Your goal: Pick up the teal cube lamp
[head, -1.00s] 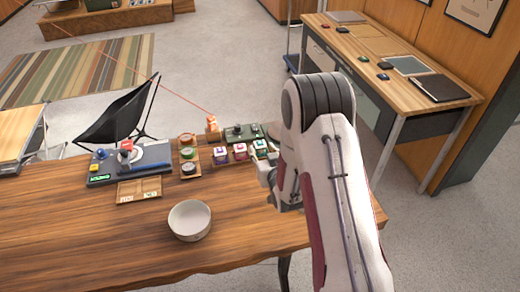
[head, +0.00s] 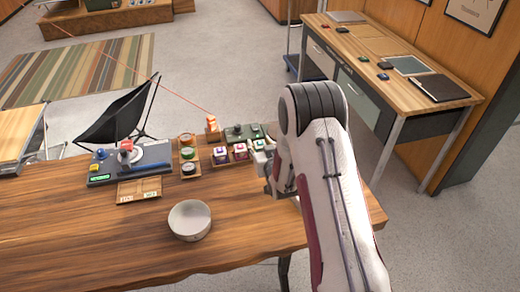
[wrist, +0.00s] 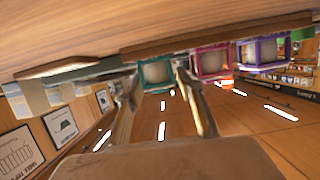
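The teal cube lamp (wrist: 155,71) has a teal frame around a pale core. In the wrist view it shows between the two fingertips of my gripper (wrist: 156,84), which is open. I cannot tell whether either finger touches it. In the head view the lamp (head: 259,144) is at the right end of a row of cube lamps, its lower part hidden by my gripper (head: 262,160). A magenta cube lamp (wrist: 210,62) is beside it, and a purple cube lamp (wrist: 263,52) is beyond that.
The row sits on a wooden tray (head: 222,165). A dark green case (head: 243,133) and an orange-and-white object (head: 212,124) stand behind. Several small round tins (head: 188,153) are left of the row. A white bowl (head: 189,219) stands in front. The table's front middle (head: 120,235) is clear.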

